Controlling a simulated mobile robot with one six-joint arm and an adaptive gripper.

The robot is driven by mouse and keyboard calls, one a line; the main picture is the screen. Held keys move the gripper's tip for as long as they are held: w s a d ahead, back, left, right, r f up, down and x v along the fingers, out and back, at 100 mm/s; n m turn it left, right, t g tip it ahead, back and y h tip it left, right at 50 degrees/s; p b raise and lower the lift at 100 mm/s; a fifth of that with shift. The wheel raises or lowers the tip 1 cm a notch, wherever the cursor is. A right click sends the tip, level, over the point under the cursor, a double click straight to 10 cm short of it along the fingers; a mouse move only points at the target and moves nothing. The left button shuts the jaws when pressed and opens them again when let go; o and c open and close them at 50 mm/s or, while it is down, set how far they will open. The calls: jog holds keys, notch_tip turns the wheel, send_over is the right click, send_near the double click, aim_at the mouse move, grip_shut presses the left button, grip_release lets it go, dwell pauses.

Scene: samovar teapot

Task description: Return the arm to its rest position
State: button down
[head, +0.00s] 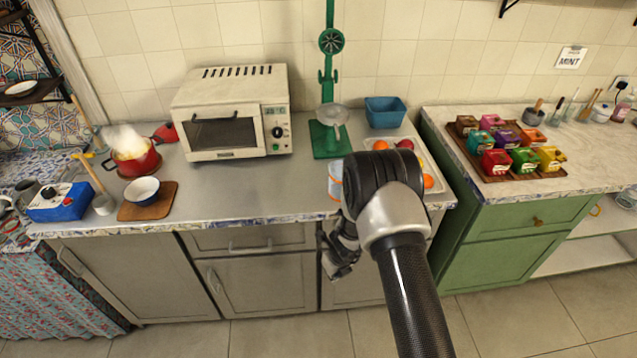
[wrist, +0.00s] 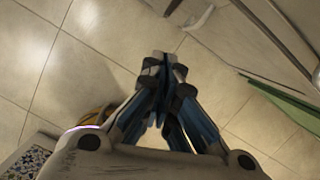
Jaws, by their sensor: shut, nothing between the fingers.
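My gripper (head: 340,254) hangs in front of the grey lower cabinets, below the counter's front edge. My arm reaches up from the bottom of the head view and bends down at the wrist. In the wrist view my gripper (wrist: 162,85) points at the tiled floor. Its fingertips are together and hold nothing. No samovar or teapot can be made out for certain.
The counter (head: 235,190) holds a white oven (head: 228,110), a green stand (head: 328,138), a blue bin (head: 385,112), a red pot (head: 135,160) and a blue box (head: 60,203). A green cabinet (head: 510,225) stands at right. The floor (head: 270,337) in front looks clear.

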jog(key=s+a+r+n+t+y, duration=0.15)
jog(key=r+n, duration=0.55)
jog(key=r, duration=0.9)
jog(key=s+a+r+n+y, duration=0.15)
jog(key=r+n, duration=0.55)
jog(key=r, duration=0.9)
jog(key=s+d+r+n+h, duration=0.1)
jog(key=s+d+r+n, duration=0.2)
jog(key=s, duration=0.6)
jog(key=s+d+r+n+h, duration=0.1)
jog(key=s+d+r+n, duration=0.2)
jog(key=s+r+n, duration=0.3)
jog(key=s+d+r+n+h, duration=0.2)
jog(key=s+n, duration=0.6)
jog(key=s, duration=0.4)
notch_tip(320, 180, up, 3)
jog(key=shift+s+d+f, duration=0.2)
jog(key=shift+d, duration=0.5)
jog(key=shift+a+t, duration=0.1)
jog(key=shift+t, duration=0.15)
